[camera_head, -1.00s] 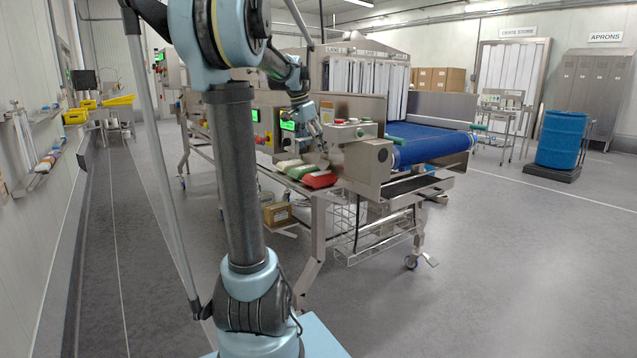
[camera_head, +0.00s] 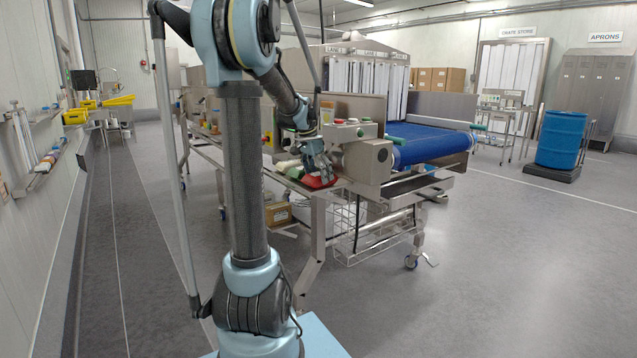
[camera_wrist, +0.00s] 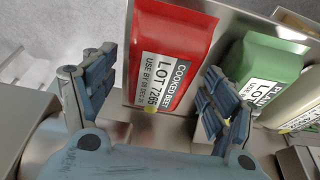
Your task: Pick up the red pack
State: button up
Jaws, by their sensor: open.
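The red pack (camera_wrist: 172,45) lies on a steel shelf, with a white label reading "COOKED BEET LOT 7205". It also shows in the head view (camera_head: 318,182), partly hidden by my gripper. My gripper (camera_wrist: 152,90) is open, with one finger on each side of the red pack's near end in the wrist view. The left finger is a little apart from the pack; the right finger is in the gap between the red and green packs. In the head view, my gripper (camera_head: 322,174) is right over the red pack.
A green pack (camera_wrist: 262,65) lies close to the right of the red one, then a pale pack (camera_wrist: 297,104). A steel housing (camera_head: 367,160) stands beside the shelf, with a blue conveyor belt (camera_head: 430,142) behind it. Open floor lies in front.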

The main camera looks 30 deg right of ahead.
jog(key=shift+d+f, duration=0.1)
jog(key=shift+f, duration=0.3)
jog(key=c, duration=1.4)
jog(key=shift+r, duration=0.1)
jog(key=shift+c, duration=0.2)
jog(key=shift+r, duration=0.25)
jog(key=s+a, duration=0.1)
jog(key=a, duration=1.7)
jog(key=shift+s+r, duration=0.2)
jog(key=shift+r, duration=0.25)
